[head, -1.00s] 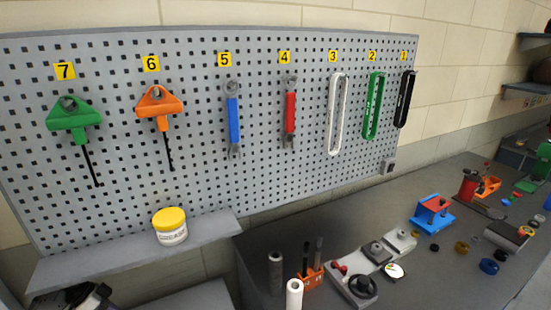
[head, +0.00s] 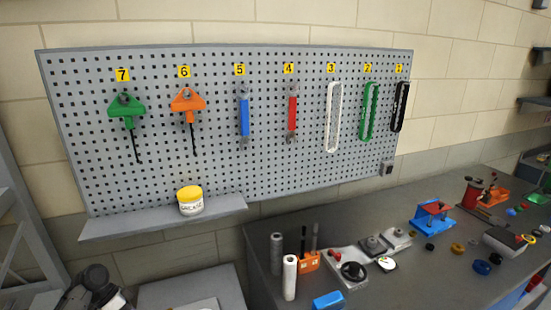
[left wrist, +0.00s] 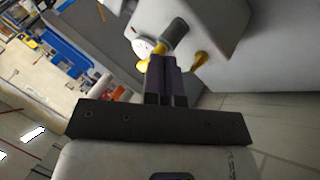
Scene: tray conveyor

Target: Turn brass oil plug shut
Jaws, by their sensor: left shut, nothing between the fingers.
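My left gripper (left wrist: 167,82) is shut and empty in the left wrist view. Its dark fingers point at a grey machine housing (left wrist: 208,25). A brass-coloured tapered part (left wrist: 200,60) sticks out of the housing to the right of the fingertips. More yellow-brass parts (left wrist: 143,65) show just left of the fingertips, partly hidden by them. I cannot tell for sure which is the oil plug, or whether the fingers touch anything. A dark grey cylinder (left wrist: 175,34) and a white round face (left wrist: 143,46) lie just beyond. The head view shows neither gripper clearly.
In the head view a pegboard (head: 215,170) holds several numbered tools. A yellow-lidded grease jar (head: 190,201) stands on a shelf (head: 110,227) below it. The dark bench (head: 400,280) at right carries many small parts. Pale floor (left wrist: 285,145) is open right of the gripper.

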